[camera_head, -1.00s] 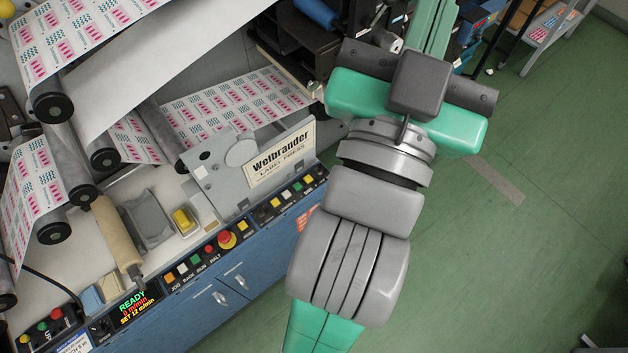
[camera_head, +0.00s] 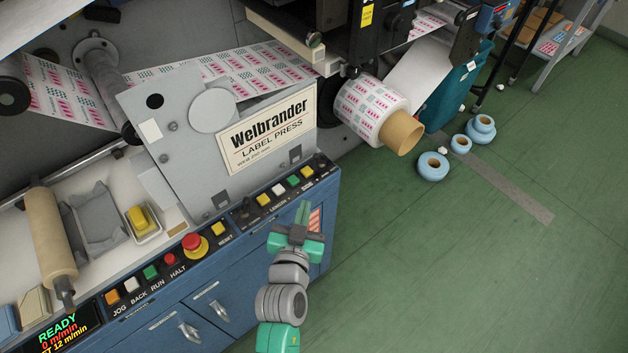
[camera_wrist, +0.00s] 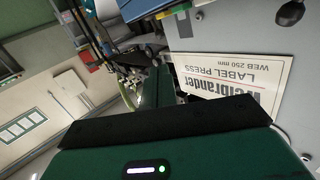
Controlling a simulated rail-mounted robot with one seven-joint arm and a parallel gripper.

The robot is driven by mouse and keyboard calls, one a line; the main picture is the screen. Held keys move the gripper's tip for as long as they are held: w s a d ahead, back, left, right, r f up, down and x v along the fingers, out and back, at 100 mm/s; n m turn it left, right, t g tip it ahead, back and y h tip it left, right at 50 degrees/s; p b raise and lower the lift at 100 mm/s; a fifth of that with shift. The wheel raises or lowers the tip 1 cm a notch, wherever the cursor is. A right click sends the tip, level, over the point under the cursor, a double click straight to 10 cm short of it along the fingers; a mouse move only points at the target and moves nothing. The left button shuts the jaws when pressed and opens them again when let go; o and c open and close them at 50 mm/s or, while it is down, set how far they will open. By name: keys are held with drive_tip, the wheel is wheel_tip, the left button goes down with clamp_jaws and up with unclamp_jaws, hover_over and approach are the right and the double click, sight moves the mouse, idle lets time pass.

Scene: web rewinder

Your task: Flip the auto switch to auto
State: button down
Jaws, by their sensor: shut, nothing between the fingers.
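My gripper (camera_head: 303,208) is shut and empty, with its green fingers pointing up toward the right end of the control panel, close to its front edge. I cannot tell whether they touch it. In the wrist view the closed fingers (camera_wrist: 158,88) extend ahead of the dark gripper body, beside the label press sign. The right panel section (camera_head: 284,190) carries yellow, white and green buttons and small dark knobs. A dark knob (camera_head: 320,159) sits at its right end. I cannot read which is the auto switch or its position.
A red emergency stop (camera_head: 193,243) on a yellow base and the jog, back, run and halt buttons lie to the left. The upright Welbrander plate (camera_head: 190,135) rises behind the panel. The green floor at right is open, with blue rolls (camera_head: 432,166) on it.

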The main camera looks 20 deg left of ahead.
sight(316, 160)
drive_tip(key=shift+f, duration=0.4)
drive_tip(key=b+x, duration=0.1)
drive_tip(key=x, duration=1.3)
drive_tip(key=shift+a, duration=0.1)
drive_tip(key=shift+r, duration=0.1)
